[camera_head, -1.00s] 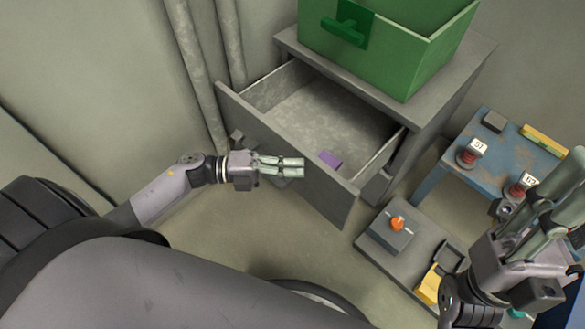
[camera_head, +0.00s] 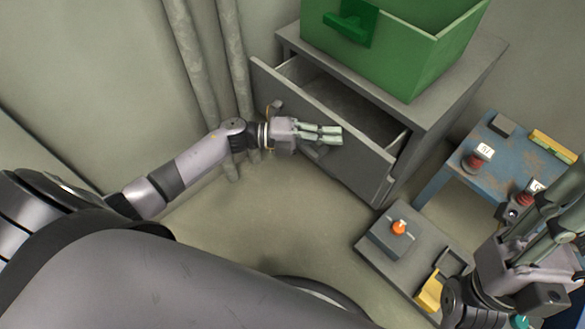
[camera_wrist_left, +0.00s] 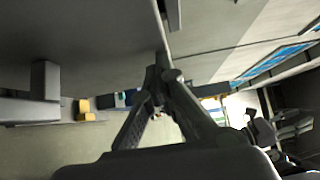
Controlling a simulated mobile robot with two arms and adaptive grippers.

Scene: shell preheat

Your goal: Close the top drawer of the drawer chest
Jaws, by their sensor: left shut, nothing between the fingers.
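The grey drawer chest (camera_head: 445,108) stands at the top centre of the head view. My left gripper (camera_head: 340,135) is shut and empty, at the outer face of the drawer front, over or beside the handle. I cannot tell whether it touches. In the left wrist view its fingers (camera_wrist_left: 160,72) meet at the tips beside a grey panel. My right gripper (camera_head: 560,200) is at the lower right, away from the chest, its fingers apart.
A green bin (camera_head: 400,45) sits on the chest. A blue worn table (camera_head: 470,190) with red buttons stands to the right. Pipes (camera_head: 235,60) run down the left wall.

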